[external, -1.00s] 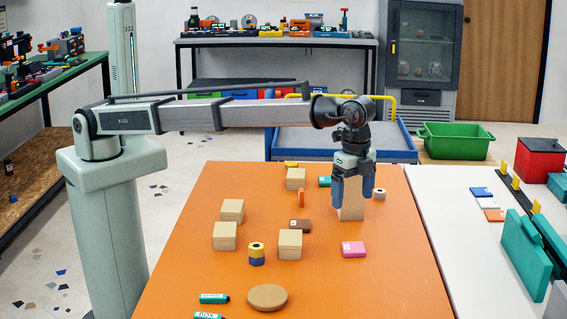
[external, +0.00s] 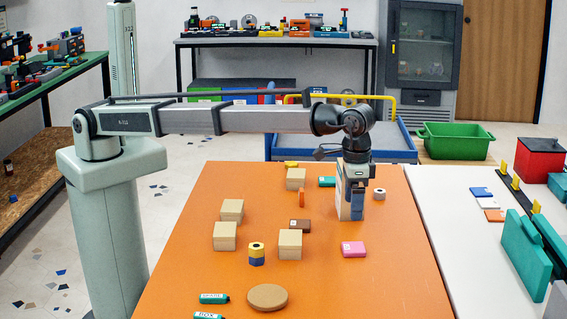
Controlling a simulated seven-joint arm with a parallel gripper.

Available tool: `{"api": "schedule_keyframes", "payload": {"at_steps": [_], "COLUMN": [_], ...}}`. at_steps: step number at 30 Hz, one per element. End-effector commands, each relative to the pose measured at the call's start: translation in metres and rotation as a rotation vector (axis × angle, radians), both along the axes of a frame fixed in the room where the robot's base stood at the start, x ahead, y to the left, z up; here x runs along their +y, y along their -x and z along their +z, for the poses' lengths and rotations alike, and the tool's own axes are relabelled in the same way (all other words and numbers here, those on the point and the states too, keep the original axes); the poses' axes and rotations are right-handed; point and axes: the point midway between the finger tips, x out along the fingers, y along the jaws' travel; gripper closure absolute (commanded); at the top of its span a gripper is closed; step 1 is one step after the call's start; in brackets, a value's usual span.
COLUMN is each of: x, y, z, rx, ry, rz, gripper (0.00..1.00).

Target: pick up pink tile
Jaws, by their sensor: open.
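The pink tile (external: 354,250) lies flat on the orange table, right of the middle, with a small white label at its left end. My gripper (external: 356,206) points down above the table behind the tile, apart from it. It is open, with its blue fingers seen nearly edge-on. A tall light wooden block (external: 342,195) stands by the fingers and is partly hidden by them. I cannot tell whether the fingers touch that block.
Several wooden blocks (external: 290,244) stand left of the tile, with a brown tile (external: 300,226) and a blue-yellow hexagonal stack (external: 257,254). A white ring (external: 379,194) lies right of my gripper. The orange table (external: 390,290) is clear in front of the pink tile.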

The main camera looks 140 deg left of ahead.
Motion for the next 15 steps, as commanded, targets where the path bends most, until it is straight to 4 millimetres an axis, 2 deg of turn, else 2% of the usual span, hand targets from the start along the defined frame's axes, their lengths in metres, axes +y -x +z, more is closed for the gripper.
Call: {"api": "schedule_keyframes", "payload": {"at_steps": [9,15], "x": [0.0,0.001], "y": [0.001,0.0], "z": [-0.054,-0.067], "rx": [0.001,0.0], "ry": [0.0,0.0], "rz": [-0.001,-0.002], "gripper": [0.08,0.08]}}
